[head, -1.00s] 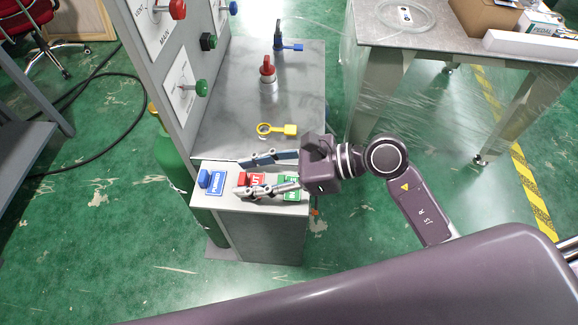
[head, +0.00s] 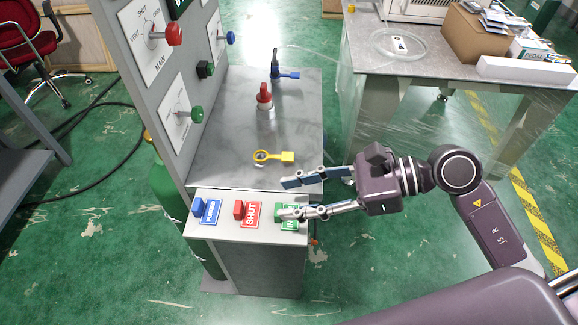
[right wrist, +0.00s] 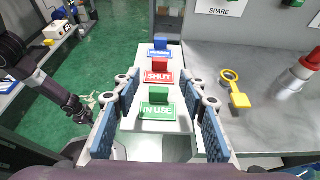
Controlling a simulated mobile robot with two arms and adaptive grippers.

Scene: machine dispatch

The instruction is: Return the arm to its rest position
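My right gripper (head: 285,198) reaches in from the right, over the right end of the sloped front ledge (head: 235,230) of the grey console. Its two blue-padded fingers are apart with nothing between them. In the right wrist view the open fingers (right wrist: 160,88) frame the green IN USE block (right wrist: 157,103), the red SHUT block (right wrist: 159,72) and a blue block (right wrist: 161,48) on the ledge. In the head view a finger partly covers the green block. My left arm shows at the left of the wrist view; its gripper (right wrist: 78,110) is small and unclear.
On the console top are a yellow ring tag (head: 273,157), a red-handled valve (head: 265,96) and a blue tag (head: 288,75). The upright panel (head: 160,60) with knobs rises at left. A table (head: 400,68) with boxes stands behind right. Green floor lies between.

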